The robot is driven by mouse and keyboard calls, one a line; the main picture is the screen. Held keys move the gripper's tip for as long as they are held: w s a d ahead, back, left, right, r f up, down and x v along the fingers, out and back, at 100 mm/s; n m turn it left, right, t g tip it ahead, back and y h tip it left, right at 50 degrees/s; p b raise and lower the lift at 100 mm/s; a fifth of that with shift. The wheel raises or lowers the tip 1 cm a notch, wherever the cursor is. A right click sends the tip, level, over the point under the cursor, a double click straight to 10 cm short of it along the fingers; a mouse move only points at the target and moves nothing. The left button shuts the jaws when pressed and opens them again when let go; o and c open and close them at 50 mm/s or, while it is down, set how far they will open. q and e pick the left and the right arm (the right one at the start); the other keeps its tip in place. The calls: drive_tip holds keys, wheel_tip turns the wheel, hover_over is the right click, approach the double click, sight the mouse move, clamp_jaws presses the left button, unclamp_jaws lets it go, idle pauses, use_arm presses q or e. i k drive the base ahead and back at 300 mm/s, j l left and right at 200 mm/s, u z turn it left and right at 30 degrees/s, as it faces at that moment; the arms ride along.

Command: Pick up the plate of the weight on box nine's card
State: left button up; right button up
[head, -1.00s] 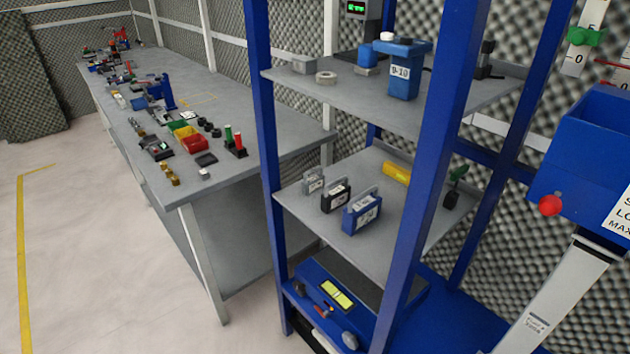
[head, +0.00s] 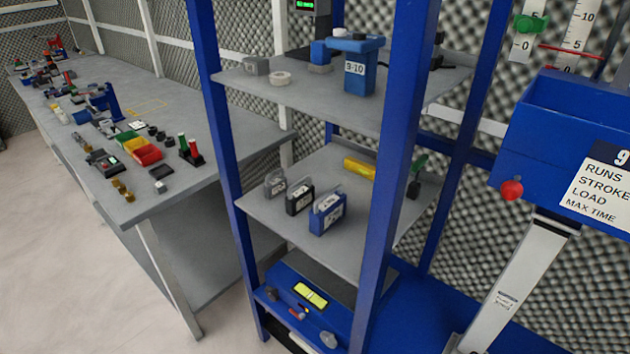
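A blue box (head: 535,155) stands at the right edge, with a red knob on its lower left corner. Its white card (head: 600,195) has a dark tab with a 9 and reads RUNS, STROKE, LOAD, MAX TIME; the values are cut off by the picture edge. Three upright handled blocks stand in a row on the middle shelf: a grey one (head: 275,185), a black one (head: 299,200) and a blue one (head: 327,217). They carry white labels too small to read. I cannot tell whether these are the weight plates. Neither gripper is in view.
A blue rack's posts (head: 388,180) stand in front of the shelves. The upper shelf (head: 310,100) holds a blue bin marked 9-10 (head: 360,78). A yellow object (head: 359,168) lies behind the blocks. A long cluttered bench (head: 205,140) runs left; the floor (head: 60,260) there is clear.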

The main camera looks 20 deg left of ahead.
sight(272, 189)
drive_tip(key=j+z, duration=0.45)
drive_tip(key=j, duration=0.35)
drive_tip(key=k+j+z, duration=0.1)
drive_tip(key=j+z, duration=0.35)
drive_tip(key=j, duration=0.35)
